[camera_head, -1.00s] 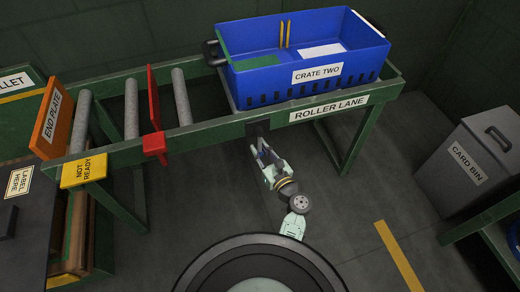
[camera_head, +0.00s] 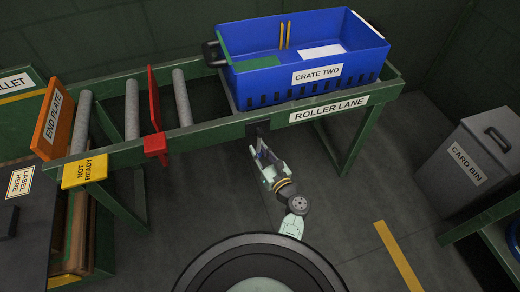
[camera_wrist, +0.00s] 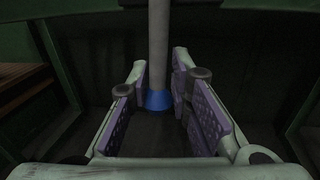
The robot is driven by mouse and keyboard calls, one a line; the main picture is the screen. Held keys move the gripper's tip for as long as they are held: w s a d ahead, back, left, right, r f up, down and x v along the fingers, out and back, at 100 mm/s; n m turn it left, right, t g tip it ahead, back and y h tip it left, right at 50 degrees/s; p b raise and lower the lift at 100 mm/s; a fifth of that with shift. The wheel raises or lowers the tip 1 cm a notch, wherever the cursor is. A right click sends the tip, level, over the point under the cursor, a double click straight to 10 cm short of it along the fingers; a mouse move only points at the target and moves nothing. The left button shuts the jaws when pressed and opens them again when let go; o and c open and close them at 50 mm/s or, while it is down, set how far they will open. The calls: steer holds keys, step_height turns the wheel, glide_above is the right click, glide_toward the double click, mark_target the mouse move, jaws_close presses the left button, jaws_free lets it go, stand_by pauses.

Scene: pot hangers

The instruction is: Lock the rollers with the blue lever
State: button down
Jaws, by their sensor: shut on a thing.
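The blue lever (camera_wrist: 158,100) shows in the wrist view as a pale grey rod with a blue end, hanging down between my finger pads. My gripper (camera_wrist: 160,85) is shut on it, with purple pads on both sides. In the head view my gripper (camera_head: 258,150) is under the front rail of the roller lane (camera_head: 328,110), just below a dark mount (camera_head: 258,128); the lever is hard to make out there. Grey rollers (camera_head: 132,110) show on the left part of the lane.
Blue crate two (camera_head: 318,73) sits on the lane's right part. A red stop (camera_head: 155,145) and an orange end plate (camera_head: 52,118) stand to the left. A yellow "not ready" sign (camera_head: 85,171) hangs on the rail.

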steer(key=s+a+r+m+t+p, duration=0.2)
steer(key=a+m+p, duration=0.4)
steer(key=m, duration=0.4)
steer(key=shift+a+r+p, duration=0.25)
steer(key=shift+r+p, duration=0.15)
steer(key=shift+r, duration=0.4)
steer(key=shift+m, duration=0.3)
steer(key=c, duration=1.4)
jaws_free()
